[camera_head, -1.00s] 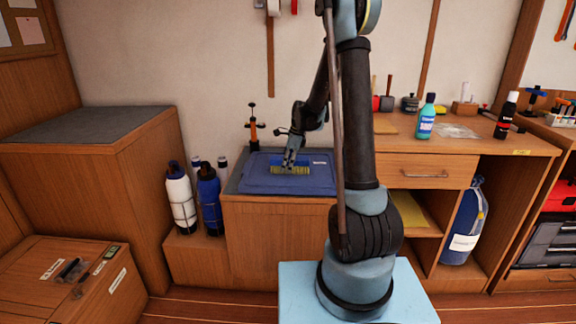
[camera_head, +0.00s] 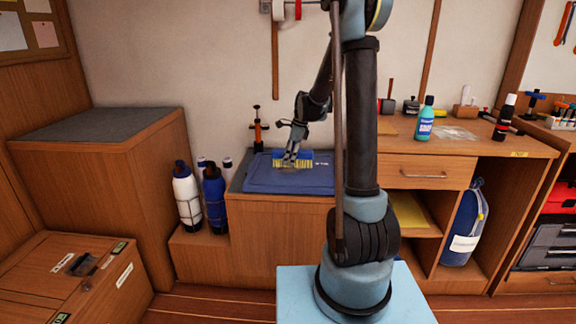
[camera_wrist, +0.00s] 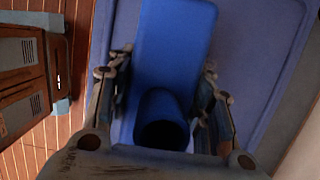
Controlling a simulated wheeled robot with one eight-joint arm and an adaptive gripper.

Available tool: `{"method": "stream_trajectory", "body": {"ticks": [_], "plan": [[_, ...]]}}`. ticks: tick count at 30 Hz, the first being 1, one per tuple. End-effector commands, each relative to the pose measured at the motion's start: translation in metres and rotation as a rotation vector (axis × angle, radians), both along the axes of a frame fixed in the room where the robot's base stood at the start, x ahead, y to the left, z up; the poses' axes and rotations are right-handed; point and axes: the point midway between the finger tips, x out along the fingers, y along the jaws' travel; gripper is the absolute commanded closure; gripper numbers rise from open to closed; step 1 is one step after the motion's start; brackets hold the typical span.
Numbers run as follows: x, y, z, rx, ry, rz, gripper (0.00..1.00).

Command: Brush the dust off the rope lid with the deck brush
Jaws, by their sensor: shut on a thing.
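The rope lid (camera_head: 262,181) is a flat blue panel on top of the low wooden locker, left of my arm in the head view. My gripper (camera_head: 291,155) is over the lid's back part, shut on the deck brush (camera_head: 307,159). The brush has a blue block with yellow bristles pointing down at the lid. I cannot tell whether the bristles touch it. In the wrist view the brush's blue block and round stub (camera_wrist: 172,45) sit between my gripper's fingers (camera_wrist: 165,105), with the lid (camera_wrist: 245,60) beneath. No dust can be made out.
An orange and black pump-like tool (camera_head: 257,130) stands behind the lid. Several bottles (camera_head: 214,198) stand left of the locker. The workbench (camera_head: 470,143) at right holds a teal bottle (camera_head: 425,120) and tools. A taller grey-topped cabinet (camera_head: 95,130) is at far left.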

Motion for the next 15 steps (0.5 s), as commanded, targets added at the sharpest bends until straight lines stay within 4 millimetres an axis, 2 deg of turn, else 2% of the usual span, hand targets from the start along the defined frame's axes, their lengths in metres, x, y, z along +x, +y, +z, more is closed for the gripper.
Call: {"method": "stream_trajectory", "body": {"ticks": [9,15], "plan": [[0.0,-0.005,0.026,0.0,0.0,-0.005,0.91],[0.0,-0.005,0.028,0.0,0.001,-0.006,0.91]]}}
